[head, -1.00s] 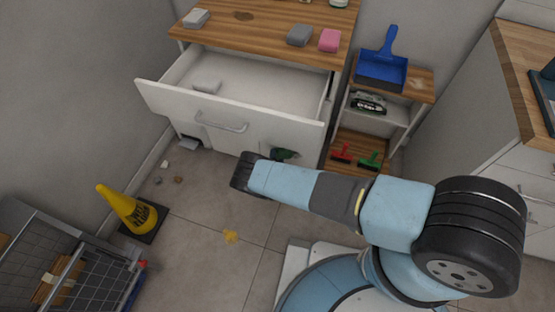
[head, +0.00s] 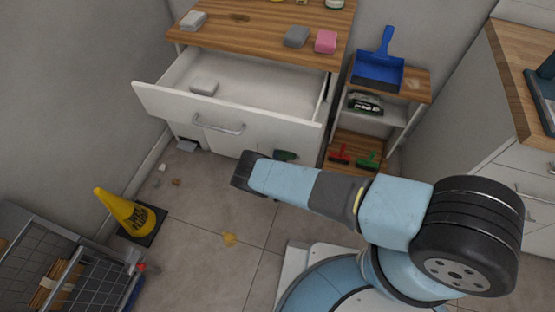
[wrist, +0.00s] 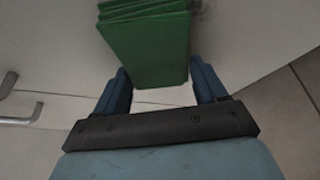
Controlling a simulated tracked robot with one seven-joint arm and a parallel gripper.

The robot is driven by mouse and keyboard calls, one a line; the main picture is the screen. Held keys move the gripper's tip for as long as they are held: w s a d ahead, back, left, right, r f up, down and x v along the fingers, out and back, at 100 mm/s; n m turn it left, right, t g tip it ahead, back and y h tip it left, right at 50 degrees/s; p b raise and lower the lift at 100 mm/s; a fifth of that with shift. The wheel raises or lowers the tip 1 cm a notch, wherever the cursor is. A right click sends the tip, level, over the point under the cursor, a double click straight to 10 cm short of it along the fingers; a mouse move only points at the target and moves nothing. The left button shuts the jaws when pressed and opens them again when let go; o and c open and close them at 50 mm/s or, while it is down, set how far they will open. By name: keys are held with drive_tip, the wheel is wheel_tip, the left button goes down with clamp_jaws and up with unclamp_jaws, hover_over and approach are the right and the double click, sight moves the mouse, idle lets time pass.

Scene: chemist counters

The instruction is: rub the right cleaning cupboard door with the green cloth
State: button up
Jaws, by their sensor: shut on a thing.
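The green cloth (wrist: 155,45) is folded and held between the two blue fingers of my gripper (wrist: 162,82) in the wrist view. It lies at a white panel (wrist: 245,35), which seems to be the right cupboard door; I cannot tell how firmly it touches. The drawer front and my arm hide most of the door there, and my gripper is mostly hidden.
Handles (wrist: 25,115) show at the left of the wrist view. A low shelf (head: 415,88) with a blue dustpan (head: 378,70) and red and green brushes stands to the right. A yellow cone (head: 120,208) and a wire cart (head: 75,270) stand at left. Litter lies on open floor.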

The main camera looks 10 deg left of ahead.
sight(289, 160)
drive_tip(key=d, duration=0.8)
drive_tip(key=shift+s+d, duration=0.2)
drive_tip(key=shift+s, duration=0.1)
idle(0.6)
drive_tip(key=shift+a, duration=0.1)
drive_tip(key=shift+a, duration=1.8)
drive_tip(key=w+a, duration=0.1)
drive_tip(key=a, duration=0.6)
drive_tip(key=shift+w, duration=0.15)
drive_tip(key=shift+a+r, duration=0.1)
drive_tip(key=shift+r, duration=0.05)
